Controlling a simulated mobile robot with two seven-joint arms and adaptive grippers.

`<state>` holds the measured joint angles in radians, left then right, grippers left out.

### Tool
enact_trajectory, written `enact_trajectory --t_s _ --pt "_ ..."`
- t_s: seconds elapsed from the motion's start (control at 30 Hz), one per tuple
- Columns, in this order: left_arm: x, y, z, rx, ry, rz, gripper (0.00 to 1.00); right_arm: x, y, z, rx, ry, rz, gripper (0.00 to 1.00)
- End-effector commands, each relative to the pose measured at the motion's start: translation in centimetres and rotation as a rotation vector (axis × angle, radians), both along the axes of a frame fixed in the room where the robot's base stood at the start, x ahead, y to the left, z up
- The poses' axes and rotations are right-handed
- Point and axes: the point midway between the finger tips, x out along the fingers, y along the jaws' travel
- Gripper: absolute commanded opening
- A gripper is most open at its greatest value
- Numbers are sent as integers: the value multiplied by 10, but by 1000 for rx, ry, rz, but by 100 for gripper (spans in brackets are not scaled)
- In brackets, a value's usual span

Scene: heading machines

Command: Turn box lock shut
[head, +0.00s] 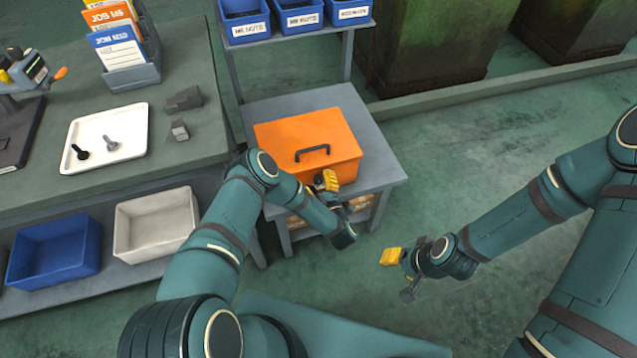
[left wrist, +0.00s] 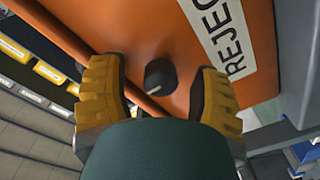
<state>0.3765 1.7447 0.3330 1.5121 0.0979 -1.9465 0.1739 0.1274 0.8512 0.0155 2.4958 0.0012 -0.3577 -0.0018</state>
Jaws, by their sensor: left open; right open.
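An orange box (head: 285,130) with a black handle on its lid stands on a grey side table; the lid looks shut. In the left wrist view the box front (left wrist: 260,75) fills much of the picture, with a white label reading "REJEC". A round dark lock knob (left wrist: 159,74) with a pale mark sits on that front. My left gripper (head: 328,182) is at the box front; in the left wrist view its yellow fingers (left wrist: 158,90) are open on either side of the knob, apart from it. My right gripper (head: 400,272) is open and empty over the floor.
The grey side table (head: 375,150) has a bare strip right of the box. Blue bins (head: 300,18) sit on a shelf behind it. A workbench (head: 60,210) with a white tray (head: 135,115) stands at left. The floor at right is clear.

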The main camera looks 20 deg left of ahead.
Motion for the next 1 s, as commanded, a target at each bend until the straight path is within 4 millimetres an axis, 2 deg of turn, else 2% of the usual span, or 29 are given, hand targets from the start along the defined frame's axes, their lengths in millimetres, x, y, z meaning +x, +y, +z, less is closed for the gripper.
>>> enact_trajectory --t_s 0.37,0.5,0.53,0.57,1.0 --pt "4 3 0 -1 2 -1 65 0 0 -1 0 -1 0 47" --pt "3 3 0 -1 2 -1 16 0 0 -1 0 -1 0 47" --pt "3 3 0 -1 2 -1 6 0 0 -1 0 -1 0 47" --pt "3 3 0 -1 2 -1 0 0 0 -1 0 -1 0 47" --pt "4 2 0 56 39 -3 0 0 0 3 0 1 0 47"
